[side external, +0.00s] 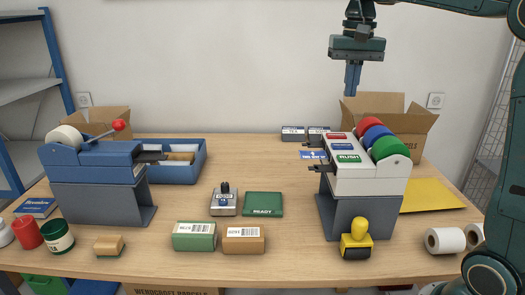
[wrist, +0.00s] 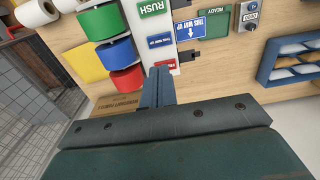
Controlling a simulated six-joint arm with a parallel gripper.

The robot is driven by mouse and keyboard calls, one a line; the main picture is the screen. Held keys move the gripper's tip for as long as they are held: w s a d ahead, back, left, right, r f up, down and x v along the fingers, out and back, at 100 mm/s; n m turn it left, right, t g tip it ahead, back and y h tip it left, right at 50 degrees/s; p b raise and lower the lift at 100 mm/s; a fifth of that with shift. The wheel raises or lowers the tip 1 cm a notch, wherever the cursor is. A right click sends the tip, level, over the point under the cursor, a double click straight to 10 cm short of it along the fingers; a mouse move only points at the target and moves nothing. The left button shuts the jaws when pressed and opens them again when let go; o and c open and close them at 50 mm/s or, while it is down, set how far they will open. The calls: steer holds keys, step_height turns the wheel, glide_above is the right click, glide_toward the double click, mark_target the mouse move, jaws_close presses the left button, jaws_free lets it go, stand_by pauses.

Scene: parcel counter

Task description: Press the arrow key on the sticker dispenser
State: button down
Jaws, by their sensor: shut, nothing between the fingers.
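The sticker dispenser (side external: 338,185) stands at the right of the counter, white on a grey base, with red, blue and green rolls. Its sloped top carries a red key, a blue key (side external: 343,147) and a green RUSH key (side external: 348,158). The blue key, in the middle, also shows in the wrist view (wrist: 160,41); its marking is too small to read. A blue arrow label reading THIS WAY UP (wrist: 195,26) shows at the dispenser's left side, at its middle outlet. My gripper (side external: 352,88) is shut and empty, pointing down well above the dispenser, apart from every key.
A yellow-and-black stamp (side external: 356,238) stands in front of the dispenser. A cardboard box (side external: 418,125) is behind it. A green READY pad (side external: 263,204) and a numbering stamp (side external: 223,202) lie left of it. A blue tape dispenser (side external: 95,165) stands far left. The air around my gripper is clear.

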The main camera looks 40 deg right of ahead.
steer(key=shift+r, duration=0.5)
steer(key=shift+s+a, duration=0.1)
steer(key=s+a+f+n+t, duration=0.2)
steer(key=s+a+f+n, duration=0.2)
steer(key=s, duration=0.5)
steer(key=s+a+f+n+t, duration=0.3)
steer(key=s+a+f+n, duration=0.2)
steer(key=s+a+f, duration=0.2)
steer(key=s+f, duration=0.1)
steer(key=s, duration=0.1)
steer(key=shift+s+a+f, duration=0.25)
steer(key=shift+s+a, duration=0.1)
